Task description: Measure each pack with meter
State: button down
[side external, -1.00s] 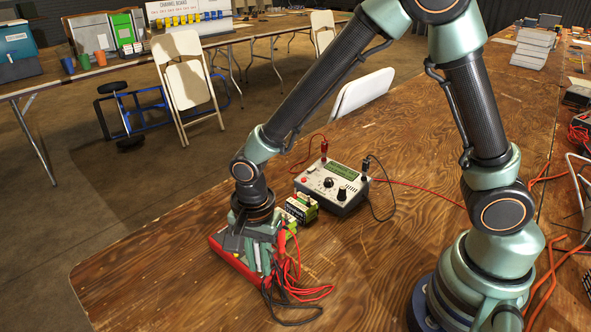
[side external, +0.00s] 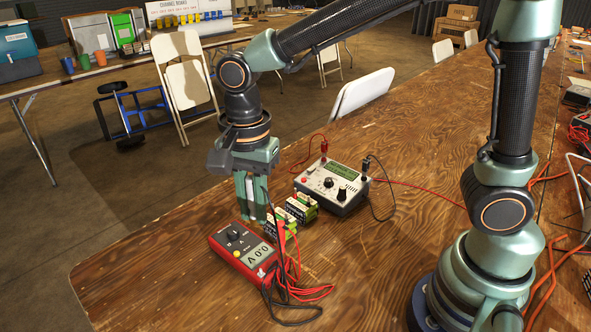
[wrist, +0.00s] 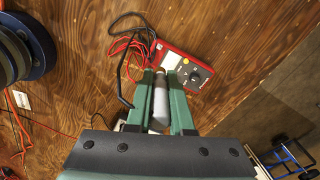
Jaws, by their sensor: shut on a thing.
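A red multimeter (side external: 228,246) lies face up on the wooden table, its display reading 0.0 V. It also shows in the wrist view (wrist: 204,62). Red and black leads (side external: 300,288) lie coiled at its right. Small green, white and black packs (side external: 302,208) stand in a cluster beyond the meter; some are partly hidden. My gripper (side external: 252,220) points down above the table, behind the meter's far edge. In the wrist view, my gripper (wrist: 161,76) is shut on a pale grey cylindrical thing (wrist: 158,108); its identity is unclear.
A grey bench instrument (side external: 345,200) with a green display, knobs and red and black leads stands beyond the packs. Folding chairs (side external: 186,85) stand past the table edge. The table's front left is clear. More cables (side external: 545,270) lie at the right.

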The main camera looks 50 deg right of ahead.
aim_at(250, 177)
notch_tip(250, 177, up, 6)
jog(key=shift+f, duration=0.1)
jog(key=shift+w+d+r, duration=0.15)
jog(key=shift+d+r, duration=0.05)
jog(key=shift+d, duration=0.05)
jog(key=w+d+f+m, duration=0.1)
jog(key=d+f+m, duration=0.1)
jog(key=d, duration=0.4)
jog(key=w+d+f+m, duration=0.2)
jog(key=d+f, duration=0.2)
jog(key=d, duration=0.3)
jog(key=w+d+f+m, duration=0.2)
jog(key=d+f, duration=0.2)
jog(key=d, duration=0.3)
jog(key=shift+d+m, duration=0.1)
jog(key=shift+m, duration=0.2)
jog(key=shift+f, duration=2.7)
jog(key=shift+f, duration=0.95)
